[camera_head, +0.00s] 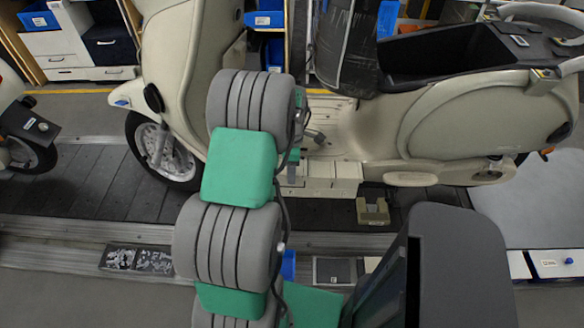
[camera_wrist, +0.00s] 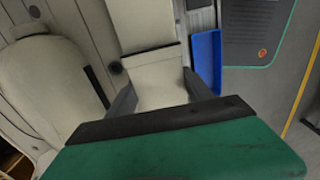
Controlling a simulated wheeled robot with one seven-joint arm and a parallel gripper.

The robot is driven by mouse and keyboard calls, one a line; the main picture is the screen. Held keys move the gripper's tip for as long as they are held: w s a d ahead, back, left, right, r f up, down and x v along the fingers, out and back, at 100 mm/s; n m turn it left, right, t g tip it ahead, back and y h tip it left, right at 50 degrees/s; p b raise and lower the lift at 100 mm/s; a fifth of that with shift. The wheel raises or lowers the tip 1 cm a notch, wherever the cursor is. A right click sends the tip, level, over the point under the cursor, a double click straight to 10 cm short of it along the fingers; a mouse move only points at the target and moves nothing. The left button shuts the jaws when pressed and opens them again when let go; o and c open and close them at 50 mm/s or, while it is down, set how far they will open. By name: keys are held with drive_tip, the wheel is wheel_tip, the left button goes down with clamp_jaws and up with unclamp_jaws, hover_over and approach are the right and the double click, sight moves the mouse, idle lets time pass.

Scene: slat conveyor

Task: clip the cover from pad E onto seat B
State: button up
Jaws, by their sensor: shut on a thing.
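In the wrist view, my gripper (camera_wrist: 157,78) is shut with its two dark fingers on either side of a cream block-like piece, the cover (camera_wrist: 160,88). Just beyond it is a larger cream panel (camera_wrist: 138,25), with a thin seam between them; I cannot tell whether they touch. In the head view, a row of cream box-shaped parts (camera_head: 322,182) runs along the scooter's lower side, behind my arm. My gripper is mostly hidden there by my own arm. No letters for seat B or pad E are readable.
A cream scooter (camera_head: 430,125) stands on the dark slat conveyor (camera_head: 100,185). A tan bracket (camera_head: 372,212) sits below its side. A tray of small parts (camera_head: 138,260) and a dark pad (camera_head: 335,270) lie along the near edge. A blue bin (camera_wrist: 207,62) is close right of the held piece.

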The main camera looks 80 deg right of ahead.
drive_tip(key=o, duration=1.4)
drive_tip(key=shift+o, duration=0.5)
drive_tip(key=shift+r, duration=0.1)
